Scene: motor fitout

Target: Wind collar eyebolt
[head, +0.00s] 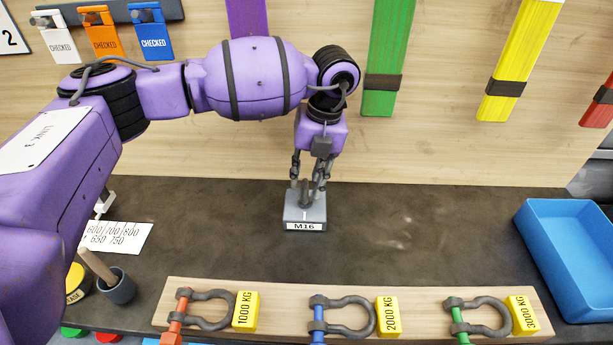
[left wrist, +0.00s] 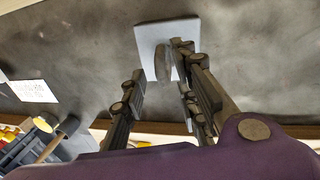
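A grey block labelled M16 (head: 305,215) stands on the dark bench top, near the middle of the head view. A dark eyebolt (head: 305,194) stands upright at its top, partly hidden by my fingers. In the left wrist view the pale top of the block (left wrist: 148,38) and the eyebolt's ring, nearly edge-on (left wrist: 162,63), show beyond the fingers. My left gripper (head: 309,183) points down over the block. Its fingers (left wrist: 160,80) are apart, with the ring between their lines and closer to the right finger. Contact cannot be told. My right gripper is out of view.
A wooden board (head: 270,318) with several shackles and yellow weight tags lies along the front. A blue tray (head: 533,222) is at right. A grey cup with a wooden-handled tool (head: 120,288) stands at left, near a numbered card (head: 120,236). The bench beside the block is clear.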

